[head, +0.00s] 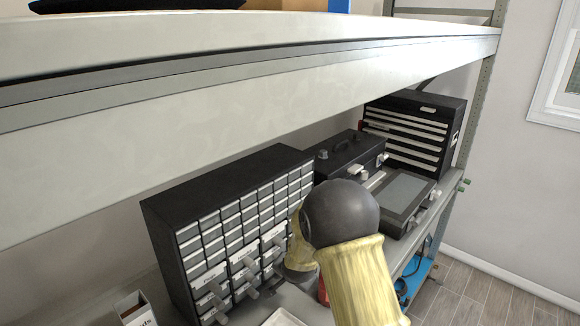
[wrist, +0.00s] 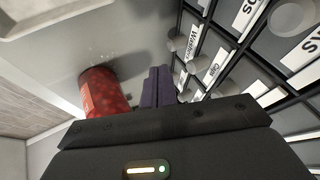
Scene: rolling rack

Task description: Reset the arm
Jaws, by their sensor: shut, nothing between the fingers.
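My arm, with yellow links and a dark round joint, reaches over the shelf in the head view, and it hides my gripper there. In the wrist view my gripper (wrist: 158,88) shows with its two dark fingers together and nothing between them. The fingers are beside a small-parts drawer cabinet (wrist: 232,50) with labelled drawers and round knobs. A red can (wrist: 105,92) is just left of the fingers. I cannot tell whether the fingers touch the cabinet.
In the head view the black cabinet (head: 160,235) stands left of my arm. A black toolbox (head: 340,152), a flat case (head: 400,190) and a drawer chest (head: 412,130) are behind. A thick shelf beam (head: 250,85) crosses above. Floor (head: 490,295) is clear at right.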

